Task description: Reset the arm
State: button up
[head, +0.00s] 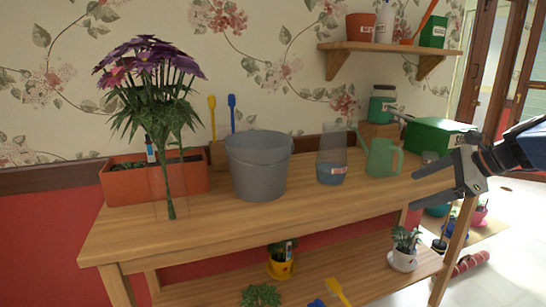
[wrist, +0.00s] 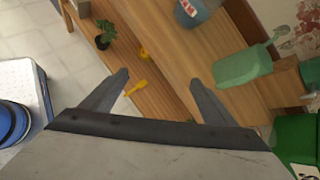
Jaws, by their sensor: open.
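My gripper (head: 436,186) is at the right in the head view, in front of the right end of the wooden table (head: 340,205). Its two fingers are spread apart with nothing between them. In the wrist view my gripper (wrist: 160,92) also shows open and empty, with the table's lower shelf (wrist: 145,65) below. A green watering can (head: 382,158) stands on the table to the left of the gripper, apart from it. It also shows at the right in the wrist view (wrist: 243,68).
A grey bucket (head: 258,165), a clear container with blue contents (head: 331,170), purple flowers in a glass vase (head: 160,85) and an orange planter (head: 125,184) stand on the table. A green box (head: 435,136) is behind the gripper. A wall shelf (head: 390,47) holds pots. White floor is open at lower right.

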jog(key=s+a+f+n+g+h, duration=0.1)
jog(key=s+a+f+n+h, duration=0.1)
jog(key=s+a+f+n, duration=0.4)
jog(key=s+a+f+n+g+h, duration=0.1)
jog(key=s+a+f+n+g, duration=0.15)
jog(key=s+a+n, duration=0.4)
jog(key=s+d+f+n+t+h, duration=0.1)
jog(key=s+d+f+n+h, duration=0.1)
jog(key=s+f+n, duration=0.6)
jog(key=s+n+h, duration=0.1)
jog(key=s, duration=0.2)
jog(key=shift+s+d+h, duration=0.3)
